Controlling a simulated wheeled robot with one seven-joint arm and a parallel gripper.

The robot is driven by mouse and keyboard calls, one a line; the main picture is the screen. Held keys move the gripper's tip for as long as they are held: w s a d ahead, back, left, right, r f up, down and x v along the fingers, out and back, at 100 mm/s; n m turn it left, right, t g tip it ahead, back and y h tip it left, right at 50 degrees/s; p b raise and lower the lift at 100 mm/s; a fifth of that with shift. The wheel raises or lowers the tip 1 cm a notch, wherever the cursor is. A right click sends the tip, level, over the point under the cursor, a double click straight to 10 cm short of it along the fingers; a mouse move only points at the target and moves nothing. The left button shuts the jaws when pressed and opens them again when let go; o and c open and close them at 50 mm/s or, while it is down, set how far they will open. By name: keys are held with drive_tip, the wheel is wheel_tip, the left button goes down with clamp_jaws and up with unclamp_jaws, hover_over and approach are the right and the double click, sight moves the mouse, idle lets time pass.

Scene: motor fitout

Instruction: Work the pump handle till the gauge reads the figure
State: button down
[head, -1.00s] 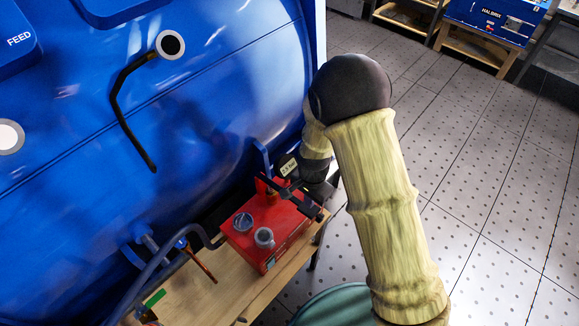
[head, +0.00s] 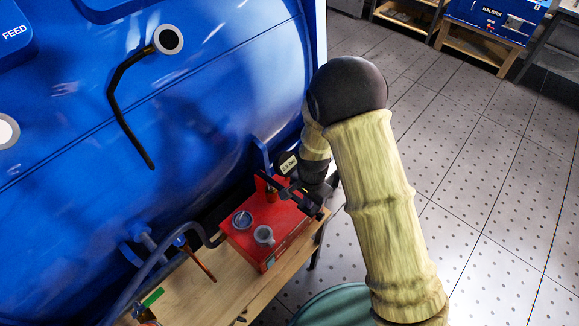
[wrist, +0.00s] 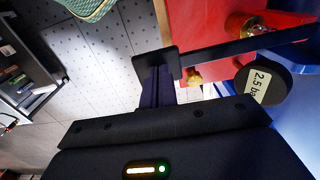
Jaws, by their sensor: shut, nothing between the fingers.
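The red pump (head: 262,236) stands on a wooden bench against the blue tank, with two grey round caps on top. A black round gauge (head: 287,163) is behind the pump. In the wrist view the gauge (wrist: 262,84) carries a pale panel, partly cut by its rim, that seems to read 2.5 bar. My gripper (wrist: 157,68) is shut and empty, its tip at the handle's near end. I cannot tell whether they touch.
The wooden bench (head: 205,290) has hoses and a copper-coloured lever on its left part. A bent black pipe (head: 125,110) sticks out of the blue tank (head: 215,90). A teal round object (head: 335,305) is at the bottom.

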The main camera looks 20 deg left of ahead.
drive_tip(key=f+b, duration=0.2)
drive_tip(key=f, duration=0.3)
drive_tip(key=shift+w+a+b, duration=0.1)
drive_tip(key=shift+a+b, duration=0.25)
drive_tip(key=shift+b, duration=0.05)
drive_tip(key=r+p, duration=0.1)
drive_tip(key=r, duration=0.1)
drive_tip(key=r+p, duration=0.2)
drive_tip(key=d+r+p, duration=0.1)
drive_tip(key=r+p, duration=0.1)
drive_tip(key=r, duration=0.1)
drive_tip(key=shift+r, duration=0.1)
drive_tip(key=shift+a, duration=0.1)
idle(0.8)
wheel_tip(320, 180, up, 5)
drive_tip(key=p, duration=0.4)
idle(0.5)
